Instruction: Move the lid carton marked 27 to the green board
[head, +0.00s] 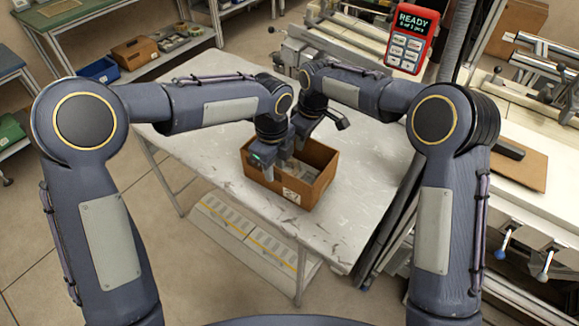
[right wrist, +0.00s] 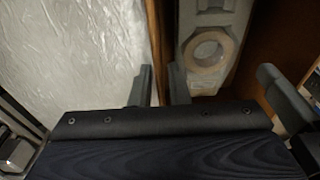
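An open brown carton (head: 318,191) stands on the pale worn table. Its front has a small white label (head: 291,196), too small to read. Grey pieces lie inside. In the right wrist view its wall (right wrist: 157,35) runs between my right gripper's fingers (right wrist: 160,88), and a pale ring lies inside. My left gripper (head: 270,172) is at the carton's left side, its fingertips partly hidden. In the head view my right gripper is at the far side, its fingertips hidden. Firm contact cannot be told for either. I cannot identify the green board with certainty.
The pale table (head: 345,235) is bare in front of and right of the carton. A red handheld device (head: 409,38) reads READY. A blue bin (head: 98,70) and a brown box (head: 135,52) stand on a shelf at upper left. A green item (head: 12,130) lies at far left.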

